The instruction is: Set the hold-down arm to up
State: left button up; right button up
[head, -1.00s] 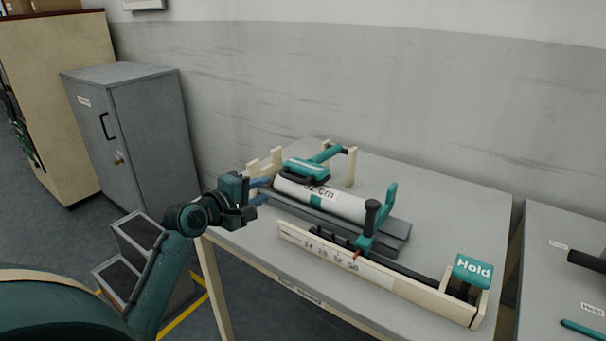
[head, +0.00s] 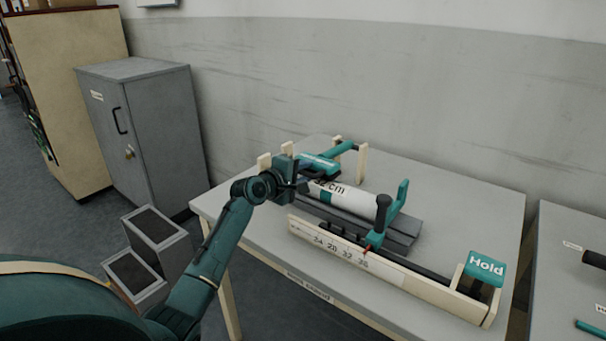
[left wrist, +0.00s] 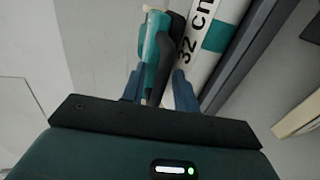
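The teal hold-down arm (head: 340,151) is hinged near a cream post at the back of the jig. Its broad end with a dark pad lies low, on or just over the white roll (head: 350,198) marked "32 cm". My left gripper (head: 304,182) is at the left end of the roll, at this broad end. In the left wrist view, the two blue fingers of the left gripper (left wrist: 158,88) are apart, with the teal and black end of the hold-down arm (left wrist: 151,48) between them. Contact cannot be told. My right gripper is not in view.
A cream rail with numbers (head: 345,256) runs along the table front, with a teal stop and black knob (head: 381,212) and a teal "Hold" block (head: 485,268). Cream posts (head: 362,162) stand behind. A grey cabinet (head: 150,135) stands left. The back right tabletop is clear.

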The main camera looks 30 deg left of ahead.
pick_arm(q)
grip_shut()
dwell(0.4)
jog(key=shift+r, duration=0.1)
